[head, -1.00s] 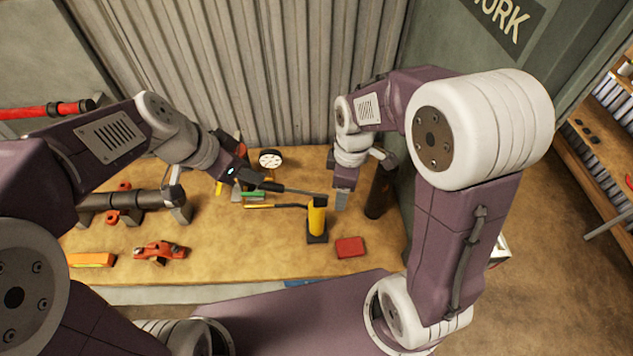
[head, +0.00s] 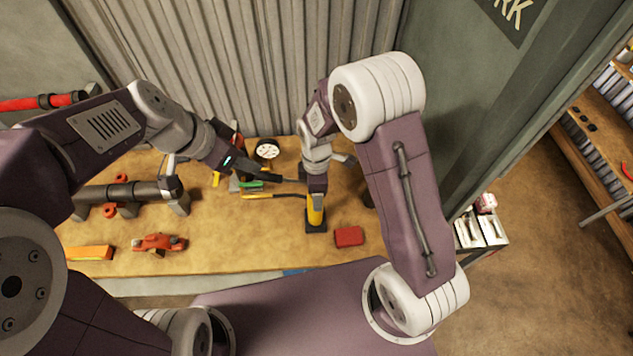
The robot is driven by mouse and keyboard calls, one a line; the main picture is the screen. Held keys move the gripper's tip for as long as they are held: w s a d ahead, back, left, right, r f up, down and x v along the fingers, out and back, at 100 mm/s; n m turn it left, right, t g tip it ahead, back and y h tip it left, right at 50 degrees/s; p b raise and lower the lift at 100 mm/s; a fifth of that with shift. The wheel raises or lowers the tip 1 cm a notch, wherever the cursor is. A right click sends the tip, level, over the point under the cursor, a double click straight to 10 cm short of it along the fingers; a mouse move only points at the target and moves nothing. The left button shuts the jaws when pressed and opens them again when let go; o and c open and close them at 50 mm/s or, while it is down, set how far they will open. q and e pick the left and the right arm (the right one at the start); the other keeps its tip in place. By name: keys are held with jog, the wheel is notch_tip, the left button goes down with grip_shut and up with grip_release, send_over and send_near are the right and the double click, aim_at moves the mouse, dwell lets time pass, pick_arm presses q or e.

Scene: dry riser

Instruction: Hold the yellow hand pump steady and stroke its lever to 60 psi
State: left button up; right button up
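The yellow hand pump (head: 315,216) stands upright on its dark base on the workbench. Its dark lever (head: 289,180) reaches left from the pump's top. My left gripper (head: 259,175) is at the lever's outer end, in line with it; the fingers are too small and dark to tell whether they are closed on it. My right gripper (head: 316,192) points down at the top of the pump and hides it; whether its fingers touch or grip the pump cannot be told. A round white-faced gauge (head: 267,150) stands behind the lever.
A red block (head: 349,236) lies right of the pump. A thin yellow-and-dark tool (head: 262,196) and a green item (head: 250,184) lie below the lever. A dark pipe (head: 118,192) and an orange-red tool (head: 158,242) are at left. The bench front is mostly clear.

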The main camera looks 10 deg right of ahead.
jog(key=shift+s+d+f, duration=0.1)
jog(key=shift+s, duration=0.05)
grip_shut()
dwell(0.6)
